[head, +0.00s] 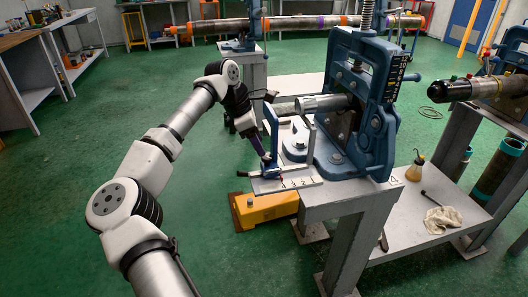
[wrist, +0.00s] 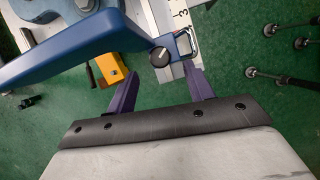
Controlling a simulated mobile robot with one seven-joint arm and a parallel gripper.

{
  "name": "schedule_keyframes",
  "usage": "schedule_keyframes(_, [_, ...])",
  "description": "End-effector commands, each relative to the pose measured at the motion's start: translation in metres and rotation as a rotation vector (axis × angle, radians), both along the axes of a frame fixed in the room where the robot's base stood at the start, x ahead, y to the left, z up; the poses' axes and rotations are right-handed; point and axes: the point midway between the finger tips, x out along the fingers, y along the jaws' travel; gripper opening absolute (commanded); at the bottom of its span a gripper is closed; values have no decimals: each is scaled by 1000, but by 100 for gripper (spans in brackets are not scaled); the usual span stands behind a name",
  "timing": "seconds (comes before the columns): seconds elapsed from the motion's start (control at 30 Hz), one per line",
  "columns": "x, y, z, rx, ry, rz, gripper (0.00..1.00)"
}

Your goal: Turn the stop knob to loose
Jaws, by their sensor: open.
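The stop knob (wrist: 160,57) is a small round black knob with a pale line across its face, in the wrist view. It sits at the end of a blue arm (wrist: 75,50), beside a framed window (wrist: 184,43) over a white numbered scale (wrist: 178,15). My gripper (wrist: 160,71) is open, its two purple fingers apart, with the knob just ahead of the gap between the tips; I cannot tell if they touch it. In the head view my gripper (head: 264,156) reaches down to the blue stop (head: 272,170) on the scale plate (head: 290,182); the knob is too small to tell there.
A blue pipe vise (head: 350,100) holding a grey pipe (head: 318,104) stands right of my gripper. A yellow block (head: 265,210) lies below the scale. An oil bottle (head: 416,167) and a rag (head: 441,220) lie on the lower shelf.

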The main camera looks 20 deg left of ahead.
Motion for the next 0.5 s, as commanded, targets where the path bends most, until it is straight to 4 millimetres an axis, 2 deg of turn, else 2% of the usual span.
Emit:
schedule_keyframes(0.2, [6, -12, -31, -2, 2, 0, 52])
schedule_keyframes(0.5, [8, -16, -43, -1, 0, 1, 52])
